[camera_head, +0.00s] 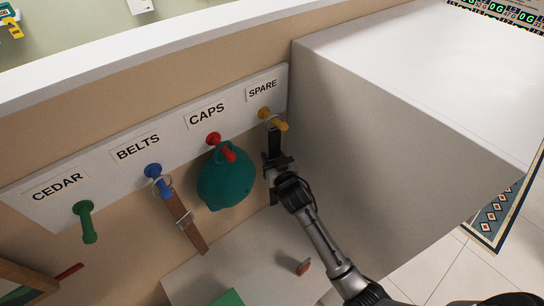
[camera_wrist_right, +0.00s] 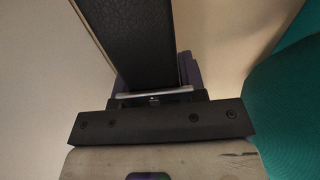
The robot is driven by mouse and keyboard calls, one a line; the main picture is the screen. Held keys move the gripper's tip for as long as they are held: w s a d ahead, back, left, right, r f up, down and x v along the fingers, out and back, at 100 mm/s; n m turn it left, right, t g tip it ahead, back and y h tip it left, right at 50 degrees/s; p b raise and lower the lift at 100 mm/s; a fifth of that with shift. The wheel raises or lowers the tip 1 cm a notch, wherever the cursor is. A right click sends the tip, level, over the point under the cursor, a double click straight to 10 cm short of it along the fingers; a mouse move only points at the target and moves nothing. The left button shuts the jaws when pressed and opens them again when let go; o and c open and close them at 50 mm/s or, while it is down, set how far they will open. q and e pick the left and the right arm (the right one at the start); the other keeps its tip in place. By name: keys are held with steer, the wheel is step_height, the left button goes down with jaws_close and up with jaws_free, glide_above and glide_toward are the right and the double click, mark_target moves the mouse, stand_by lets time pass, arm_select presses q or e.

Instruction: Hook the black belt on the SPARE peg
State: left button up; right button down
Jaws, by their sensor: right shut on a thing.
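The yellow SPARE peg (camera_head: 274,119) sticks out from the label board at its right end. The black belt (camera_head: 274,141) is a short dark strip running from just under this peg down to my right gripper (camera_head: 276,166). The belt also fills the top middle of the right wrist view (camera_wrist_right: 132,40), with a thin metal bar across it at the jaws. My right gripper is shut on the belt, below the peg. Whether the belt's top end is around the peg or only beside it, I cannot tell. My left gripper is not in view.
A teal cap (camera_head: 226,180) hangs on the red CAPS peg (camera_head: 220,145), close left of my gripper. A brown belt (camera_head: 183,218) hangs from the blue BELTS peg (camera_head: 153,172). The green CEDAR peg (camera_head: 85,220) is empty. A white cabinet block (camera_head: 390,120) stands close on the right.

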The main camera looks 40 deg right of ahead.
steer(key=c, duration=0.6)
jaws_free()
steer(key=b+v, duration=0.2)
steer(key=v, duration=1.1)
steer(key=shift+s, duration=0.4)
steer(key=shift+a, duration=0.1)
